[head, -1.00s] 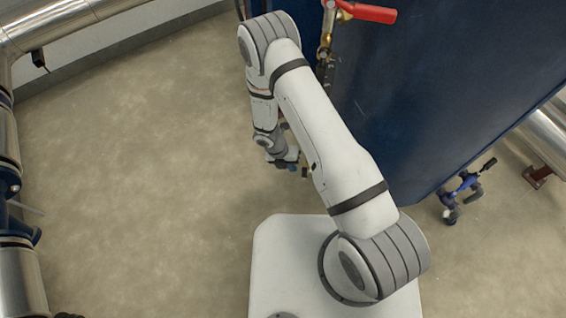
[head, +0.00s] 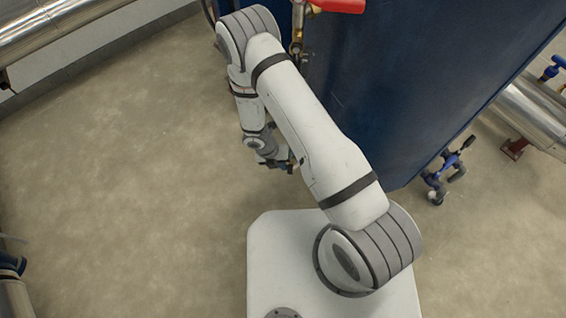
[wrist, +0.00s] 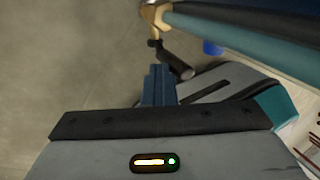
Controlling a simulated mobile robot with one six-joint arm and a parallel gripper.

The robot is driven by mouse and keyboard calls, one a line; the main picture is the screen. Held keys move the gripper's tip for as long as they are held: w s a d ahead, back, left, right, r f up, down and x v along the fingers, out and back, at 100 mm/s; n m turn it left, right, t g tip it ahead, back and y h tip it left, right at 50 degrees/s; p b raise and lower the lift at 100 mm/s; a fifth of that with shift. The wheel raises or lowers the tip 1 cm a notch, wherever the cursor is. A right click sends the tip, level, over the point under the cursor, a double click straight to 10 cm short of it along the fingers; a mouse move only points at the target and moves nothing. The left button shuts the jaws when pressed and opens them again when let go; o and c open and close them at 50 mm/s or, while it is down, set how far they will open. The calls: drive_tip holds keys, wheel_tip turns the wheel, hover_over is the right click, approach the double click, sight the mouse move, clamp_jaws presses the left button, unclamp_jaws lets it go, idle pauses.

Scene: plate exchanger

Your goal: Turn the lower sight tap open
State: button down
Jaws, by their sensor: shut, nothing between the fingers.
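In the wrist view, a small brass fitting (wrist: 152,14) with a dark stubby handle (wrist: 176,64) shows just beyond my fingers; I take it for the lower sight tap. My gripper (wrist: 158,70) is shut and empty, its blue fingers pointing at this handle. I cannot tell whether they touch it. In the head view my gripper (head: 288,162) hangs low by the near edge of the blue plate exchanger (head: 400,90). The lower tap is not clear there, being small and partly behind my arm.
A tap with a red lever (head: 338,5) sits higher on the exchanger, on brass fittings (head: 297,35). A blue valve (head: 446,172) with a black handle stands to the right, near a silver pipe (head: 535,120). The floor (head: 120,170) on the left is open.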

drive_tip(key=shift+d, duration=0.55)
drive_tip(key=w+a+r+p, duration=0.1)
drive_tip(key=a+r+p, duration=0.4)
drive_tip(key=a+r, duration=0.3)
drive_tip(key=shift+r+p, duration=0.3)
drive_tip(key=shift+r, duration=0.55)
drive_tip(key=shift+s, duration=0.1)
